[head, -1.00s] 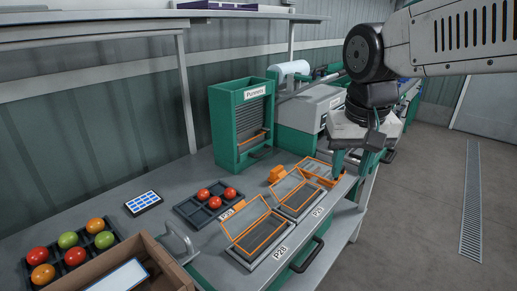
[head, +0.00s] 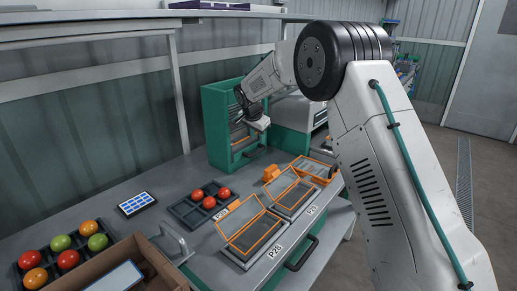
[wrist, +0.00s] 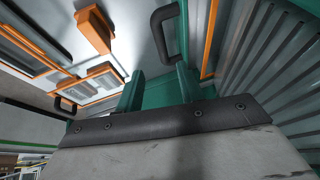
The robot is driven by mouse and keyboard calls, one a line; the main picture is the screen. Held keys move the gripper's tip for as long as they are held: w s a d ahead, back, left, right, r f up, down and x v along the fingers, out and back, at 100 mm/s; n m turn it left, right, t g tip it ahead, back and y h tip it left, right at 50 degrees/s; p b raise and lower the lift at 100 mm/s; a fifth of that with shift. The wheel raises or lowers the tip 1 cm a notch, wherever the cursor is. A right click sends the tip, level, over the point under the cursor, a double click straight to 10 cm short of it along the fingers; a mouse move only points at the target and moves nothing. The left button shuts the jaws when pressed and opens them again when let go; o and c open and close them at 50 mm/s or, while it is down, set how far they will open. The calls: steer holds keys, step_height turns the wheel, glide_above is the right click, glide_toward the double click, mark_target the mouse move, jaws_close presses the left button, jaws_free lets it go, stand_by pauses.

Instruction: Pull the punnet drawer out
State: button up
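The green punnet cabinet (head: 216,128) stands at the back of the bench, its front partly hidden by my arm. In the wrist view a black bar handle (wrist: 160,35) shows on the cabinet's low front, apart from my fingers. My gripper (head: 256,124) is in front of the cabinet in the head view, its fingertips not clear there. In the wrist view my gripper (wrist: 160,86) has two green fingers spread with an empty gap, short of the handle. The drawer looks closed, though my arm hides part of it.
A dark tray (head: 184,209) holds red tomatoes. A second black handle (head: 303,254) is on the bench front. A cardboard box (head: 160,268) stands at front left.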

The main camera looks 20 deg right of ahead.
mark_target(258, 151)
steer(key=x, duration=0.8)
steer(key=shift+w+f, duration=0.15)
steer(key=shift+w, duration=0.05)
steer(key=shift+a, duration=0.1)
jaws_close()
steer(key=shift+s, duration=0.1)
